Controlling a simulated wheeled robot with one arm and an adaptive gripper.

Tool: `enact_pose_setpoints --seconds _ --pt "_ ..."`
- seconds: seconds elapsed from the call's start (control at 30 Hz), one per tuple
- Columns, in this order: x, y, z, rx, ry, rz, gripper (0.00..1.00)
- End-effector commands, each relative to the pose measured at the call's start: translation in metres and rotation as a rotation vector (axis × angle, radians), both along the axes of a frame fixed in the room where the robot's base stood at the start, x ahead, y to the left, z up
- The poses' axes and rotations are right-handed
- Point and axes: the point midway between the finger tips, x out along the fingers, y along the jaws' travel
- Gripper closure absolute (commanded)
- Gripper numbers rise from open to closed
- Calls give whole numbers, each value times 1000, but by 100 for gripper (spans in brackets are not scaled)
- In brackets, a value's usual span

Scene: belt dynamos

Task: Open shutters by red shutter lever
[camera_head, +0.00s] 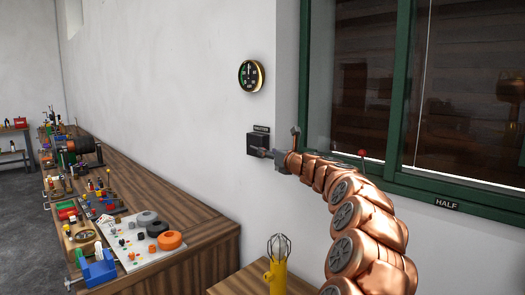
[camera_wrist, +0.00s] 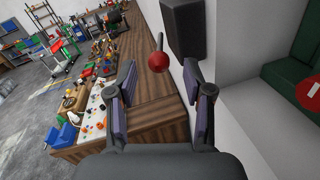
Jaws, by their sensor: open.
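A lever with a red ball knob (camera_wrist: 158,62) and a dark rod stands out from a black wall box (camera_wrist: 185,28). The box (camera_head: 257,144) is below the round gauge in the head view. My gripper (camera_wrist: 160,76) is open, its two fingers either side of the line to the red knob, which shows just beyond the tips; contact cannot be told. In the head view my gripper (camera_head: 273,156) is at the box and largely covers the lever. Another red knob (camera_head: 362,153) shows by the green window frame (camera_head: 400,188). Dark wooden boards (camera_head: 365,80) show behind the glass.
A long wooden bench (camera_head: 175,205) with tools and parts runs along the left wall. A yellow holder (camera_head: 277,277) with wire loops stands on a nearer wooden top. A round gauge (camera_head: 251,75) hangs above the box. A "HALF" label (camera_head: 446,203) is on the sill.

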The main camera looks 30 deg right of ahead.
Motion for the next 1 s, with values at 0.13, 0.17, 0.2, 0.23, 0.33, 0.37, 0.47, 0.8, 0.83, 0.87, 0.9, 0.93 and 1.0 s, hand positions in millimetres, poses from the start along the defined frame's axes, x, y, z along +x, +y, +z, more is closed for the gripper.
enact_pose_setpoints --seconds 0.13,0.17,0.2,0.23,0.33,0.37,0.47,0.8,0.83,0.87,0.9,0.93,1.0 --pt "16 2 -1 0 4 3 49" --pt "19 2 0 -1 3 2 49" --pt "22 1 0 -2 2 1 49" --pt "24 1 0 -2 2 0 49" --pt "31 2 0 -2 3 1 49" --pt "33 2 -1 -2 3 1 49" --pt "37 2 -1 -1 3 2 49" --pt "40 3 -1 0 1 3 49" --pt "40 3 -1 0 0 3 49" --pt "40 3 -1 0 0 3 49" --pt "40 3 -1 0 0 3 52" --pt "40 3 -1 -1 1 3 55" --pt "40 3 -1 -1 1 3 62"
